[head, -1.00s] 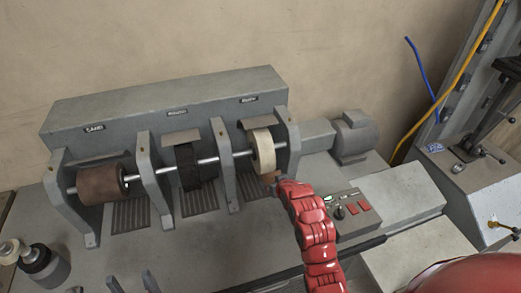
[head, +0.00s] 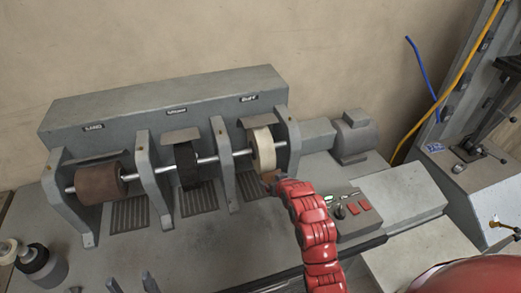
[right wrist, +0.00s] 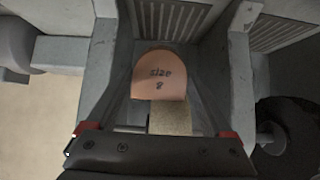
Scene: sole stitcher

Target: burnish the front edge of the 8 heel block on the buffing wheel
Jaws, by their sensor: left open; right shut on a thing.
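In the head view the block (head: 269,177) shows as a small brown piece just below the buffing wheel (head: 263,150). My right gripper (head: 276,184) is shut on the block, in front of the wheel. My left gripper (head: 130,284) is open and empty at the bottom edge, with only its fingertips showing.
Grey brackets (head: 222,165) flank the wheels on one shaft. A black brush wheel (head: 187,165) and a brown sanding drum (head: 97,184) are to the left. A control box (head: 350,213) with red buttons is right of my right arm. Bottles (head: 40,265) stand at lower left.

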